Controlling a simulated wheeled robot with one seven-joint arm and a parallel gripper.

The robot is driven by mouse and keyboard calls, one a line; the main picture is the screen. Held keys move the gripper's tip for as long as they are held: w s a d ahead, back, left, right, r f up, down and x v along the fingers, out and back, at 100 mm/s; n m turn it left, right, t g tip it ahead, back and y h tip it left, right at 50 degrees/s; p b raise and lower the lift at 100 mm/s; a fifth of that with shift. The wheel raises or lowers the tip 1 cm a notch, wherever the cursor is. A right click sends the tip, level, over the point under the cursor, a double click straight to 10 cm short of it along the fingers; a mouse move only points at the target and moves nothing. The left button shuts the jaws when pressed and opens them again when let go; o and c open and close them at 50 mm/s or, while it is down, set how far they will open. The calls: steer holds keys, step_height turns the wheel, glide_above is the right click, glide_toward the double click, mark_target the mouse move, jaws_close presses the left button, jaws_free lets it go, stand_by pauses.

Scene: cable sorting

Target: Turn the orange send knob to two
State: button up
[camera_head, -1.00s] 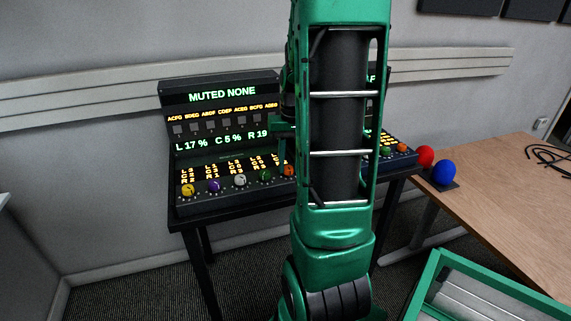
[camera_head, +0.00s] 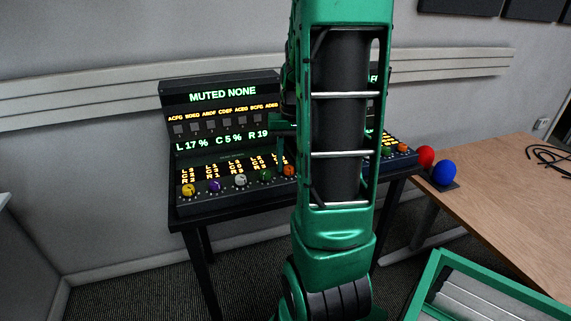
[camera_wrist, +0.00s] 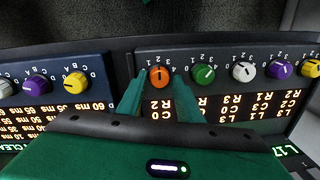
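The orange send knob (camera_wrist: 158,77) is at the end of a row of coloured knobs on the black console; the wrist view shows it upside down. It also shows in the head view (camera_head: 289,170), beside my arm. Its small pointer faces roughly toward the scale's middle figures; the exact setting is too small to read. My gripper (camera_wrist: 159,85) is open, with one green finger on each side of the knob and small gaps between. In the head view my arm hides most of the gripper.
Green (camera_wrist: 203,74), white (camera_wrist: 244,71) and purple (camera_wrist: 281,70) knobs sit close beside it. Another panel (camera_wrist: 50,92) adjoins on the other side. The display (camera_head: 222,95) reads MUTED NONE. A wooden table (camera_head: 500,190) with red and blue balls stands at right.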

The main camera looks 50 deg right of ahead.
mark_target(290, 167)
step_height(290, 167, up, 10)
steer(key=shift+d+r, duration=0.15)
steer(key=shift+r, duration=0.05)
steer(key=shift+s, duration=0.1)
stand_by(0.6)
steer(key=s+a+f+n, duration=0.1)
steer(key=s+a+f, duration=0.2)
steer(key=s+a, duration=0.4)
steer(key=s+a+f+n, duration=0.1)
steer(key=s+a+f, duration=0.2)
steer(key=s+a, duration=0.3)
steer(key=a, duration=0.4)
steer(key=shift+s+a+f, duration=0.15)
steer(key=shift+s+f, duration=0.25)
